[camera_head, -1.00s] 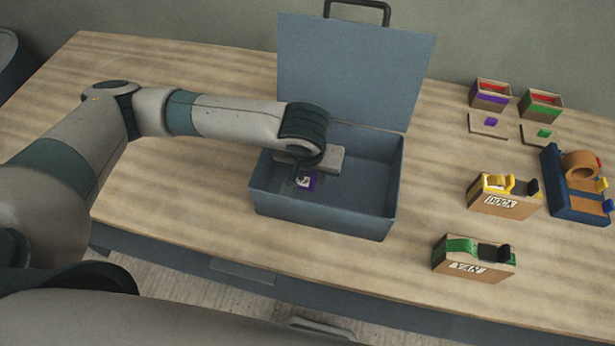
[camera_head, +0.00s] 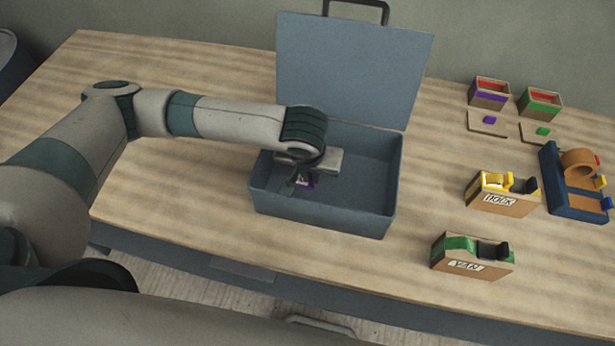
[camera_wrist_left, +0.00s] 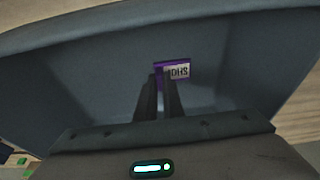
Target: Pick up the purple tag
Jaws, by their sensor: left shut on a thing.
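The purple tag (camera_wrist_left: 176,72) has a white label with dark letters and shows between and beyond my left fingertips in the left wrist view. My left gripper (camera_head: 300,181) reaches down inside the open blue-grey box (camera_head: 368,215) and is shut on the tag. In the left wrist view the two fingers (camera_wrist_left: 160,88) are close together at the tag's lower left. The gripper hides part of the tag in the head view. My right gripper is not in view.
The box lid (camera_head: 350,70) stands open behind it. To the right are a yellow tape dispenser (camera_head: 505,205), a green one (camera_head: 480,262) and a blue tray with a tape roll (camera_head: 570,205). Two small open boxes (camera_head: 490,95) (camera_head: 540,103) stand at the back right.

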